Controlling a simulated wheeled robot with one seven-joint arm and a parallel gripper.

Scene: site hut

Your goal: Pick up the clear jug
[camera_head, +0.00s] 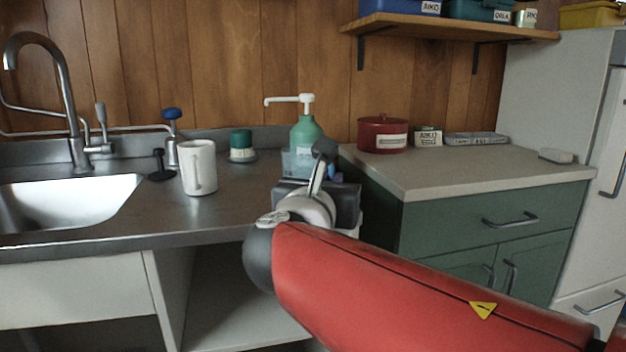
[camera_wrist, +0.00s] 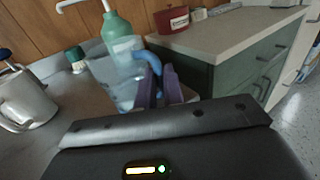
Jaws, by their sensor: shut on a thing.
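The clear jug (camera_wrist: 118,72) is see-through with a faint blue tint and has a blue handle. In the wrist view it stands beyond my gripper (camera_wrist: 161,84), whose two purple fingers are closed on the handle. In the head view the jug (camera_head: 294,163) shows in front of the green pump bottle, at the right end of the steel counter. My arm and gripper body hide its lower part there, and the fingertips are hidden too. I cannot tell whether its base touches the counter.
A green pump bottle (camera_head: 306,133) stands right behind the jug. A higher worktop (camera_head: 440,172) with a red pot (camera_head: 383,134) is close on the right.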

